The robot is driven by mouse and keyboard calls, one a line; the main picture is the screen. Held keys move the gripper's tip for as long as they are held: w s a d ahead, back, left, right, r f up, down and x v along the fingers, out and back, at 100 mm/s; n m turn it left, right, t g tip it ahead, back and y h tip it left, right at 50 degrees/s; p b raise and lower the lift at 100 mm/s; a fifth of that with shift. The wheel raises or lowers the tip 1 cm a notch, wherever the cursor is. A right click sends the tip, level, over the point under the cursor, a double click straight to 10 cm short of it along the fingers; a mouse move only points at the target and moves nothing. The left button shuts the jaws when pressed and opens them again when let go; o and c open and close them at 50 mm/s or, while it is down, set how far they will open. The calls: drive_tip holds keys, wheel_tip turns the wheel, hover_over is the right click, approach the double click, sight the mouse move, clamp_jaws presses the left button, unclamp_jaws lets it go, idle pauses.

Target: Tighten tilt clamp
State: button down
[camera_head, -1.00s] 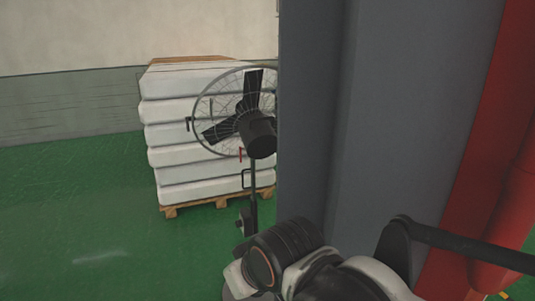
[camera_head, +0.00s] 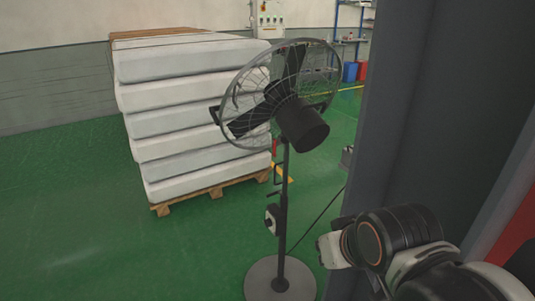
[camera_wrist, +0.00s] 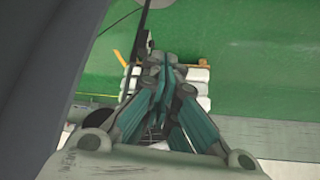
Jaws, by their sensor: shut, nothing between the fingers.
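A black pedestal fan (camera_head: 285,185) stands on a round grey base on the green floor. Its caged head is tilted, with the dark motor housing (camera_head: 303,125) toward me. A small red part (camera_head: 275,147) shows beside the pole just below the head; it may be the tilt clamp, but it is too small to tell whether it is tight. My gripper (camera_wrist: 163,65) is shut and empty in the wrist view. In the head view my arm is at the lower right, apart from the fan, and the fingers cannot be made out there.
A stack of white mattresses (camera_head: 190,115) on a wooden pallet (camera_head: 210,193) stands behind and left of the fan. A dark grey pillar (camera_head: 425,120) blocks the right side, close to my arm. A cable runs from the fan across the floor. The floor at left is clear.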

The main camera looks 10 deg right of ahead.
drive_tip(key=w+d+r+n+t+h, duration=0.1)
drive_tip(key=w+n+h, duration=0.1)
drive_tip(key=w, duration=0.9)
drive_tip(key=w+d+r+n+h, duration=0.1)
drive_tip(key=w+d+r+h, duration=0.1)
drive_tip(key=w, duration=0.8)
drive_tip(key=w+d+r+n+t+h, duration=0.1)
drive_tip(key=w+n+h, duration=0.1)
drive_tip(key=w, duration=0.9)
drive_tip(key=n+t+h, duration=0.4)
drive_tip(key=n+t, duration=0.2)
approach(274, 147)
drive_tip(key=a+f, duration=0.1)
drive_tip(key=f, duration=0.1)
drive_tip(key=w+a+f, duration=0.1)
drive_tip(key=a, duration=0.1)
drive_tip(key=shift+w+a+f, duration=0.2)
drive_tip(key=shift+w+f, duration=0.05)
drive_tip(key=shift+f, duration=0.1)
drive_tip(key=b+x, duration=0.2)
drive_tip(key=x, duration=0.8)
drive_tip(key=shift+f, duration=0.15)
